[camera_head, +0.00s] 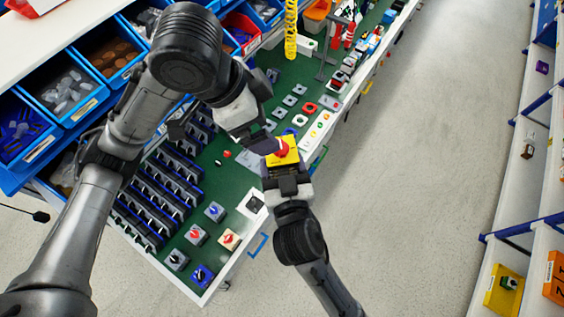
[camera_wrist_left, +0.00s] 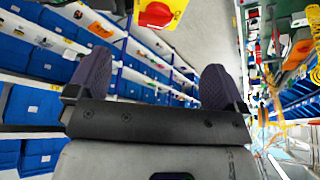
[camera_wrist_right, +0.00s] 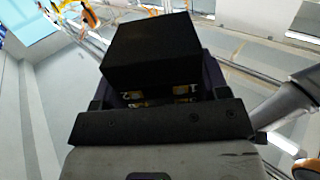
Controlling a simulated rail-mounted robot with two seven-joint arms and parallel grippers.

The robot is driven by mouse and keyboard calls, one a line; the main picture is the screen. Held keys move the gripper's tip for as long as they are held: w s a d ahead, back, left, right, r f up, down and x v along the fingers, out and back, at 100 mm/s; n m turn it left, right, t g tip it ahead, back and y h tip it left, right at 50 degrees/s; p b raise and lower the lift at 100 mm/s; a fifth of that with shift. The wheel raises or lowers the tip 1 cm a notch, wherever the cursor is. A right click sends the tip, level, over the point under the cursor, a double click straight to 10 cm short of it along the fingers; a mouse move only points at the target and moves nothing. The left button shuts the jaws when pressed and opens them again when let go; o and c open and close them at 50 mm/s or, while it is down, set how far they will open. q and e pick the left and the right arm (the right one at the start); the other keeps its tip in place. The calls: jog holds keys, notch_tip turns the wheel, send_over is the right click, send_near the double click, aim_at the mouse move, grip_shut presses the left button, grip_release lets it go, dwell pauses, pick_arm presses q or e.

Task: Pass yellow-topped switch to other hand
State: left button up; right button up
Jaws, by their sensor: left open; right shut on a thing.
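The yellow-topped switch (camera_head: 284,152) has a yellow plate with a red knob. My right gripper (camera_head: 285,166) is shut on it and holds it up near the bench's right edge. In the right wrist view the switch's black body (camera_wrist_right: 152,50) fills the space between the fingers. My left gripper (camera_head: 262,142) is just left of the switch in the head view, its fingers partly hidden. In the left wrist view its two fingers (camera_wrist_left: 155,85) are apart with nothing between them. The yellow switch top (camera_wrist_left: 160,13) shows beyond the fingertips, at the top edge.
The green bench (camera_head: 215,180) holds several switches, including blue, red and yellow ones at its near end (camera_head: 202,274). Black racks (camera_head: 160,195) stand at left, with blue bins (camera_head: 65,90) behind. The aisle floor (camera_head: 410,150) at right is clear.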

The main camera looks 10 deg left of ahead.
pick_arm(q)
jog(key=w+a+f+n+t+h, duration=0.1)
jog(key=w+a+f+n+t, duration=0.2)
jog(key=f+n, duration=0.4)
jog(key=w+a+f+n+t, duration=0.2)
jog(key=a+f+n, duration=0.3)
jog(key=f, duration=0.4)
jog(key=s+a+f+g+y, duration=0.1)
jog(key=s+f+y, duration=0.1)
jog(key=s+f, duration=0.7)
jog(key=s+a+f+m+g+y, duration=0.1)
jog(key=s+a+f+g+y, duration=0.1)
jog(key=s+f, duration=0.8)
jog(key=s+y, duration=0.1)
jog(key=s, duration=0.7)
jog(key=shift+s+a+f, duration=0.15)
